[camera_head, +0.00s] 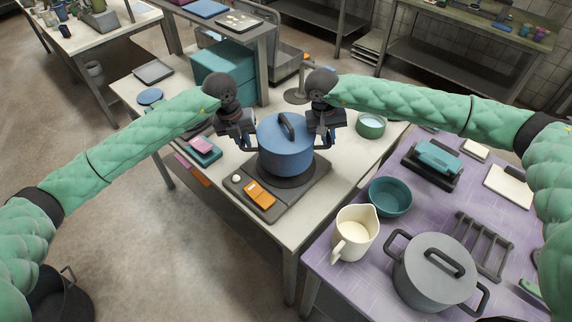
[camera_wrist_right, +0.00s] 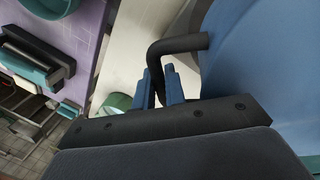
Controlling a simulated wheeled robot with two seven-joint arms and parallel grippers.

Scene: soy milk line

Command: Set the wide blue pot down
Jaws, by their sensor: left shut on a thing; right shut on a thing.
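The wide blue pot (camera_head: 284,149), with a lid and a dark lid handle, is over the dark round plate of a flat cooker (camera_head: 289,189) on the pale table. I cannot tell whether its base touches the plate. My left gripper (camera_head: 247,143) is shut on the pot's left side handle. My right gripper (camera_head: 321,141) is shut on its right side handle. In the right wrist view, the blue fingers of my right gripper (camera_wrist_right: 164,88) close around the dark bent handle (camera_wrist_right: 178,45), beside the blue pot wall (camera_wrist_right: 262,60).
A purple table (camera_head: 317,256) at the right holds a cream jug (camera_head: 354,235), a teal bowl (camera_head: 390,197), a grey lidded pot (camera_head: 434,273) and a dark rack (camera_head: 483,245). A green bowl (camera_head: 371,126) stands right of my right gripper. Teal boxes (camera_head: 222,72) stand behind my left gripper.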

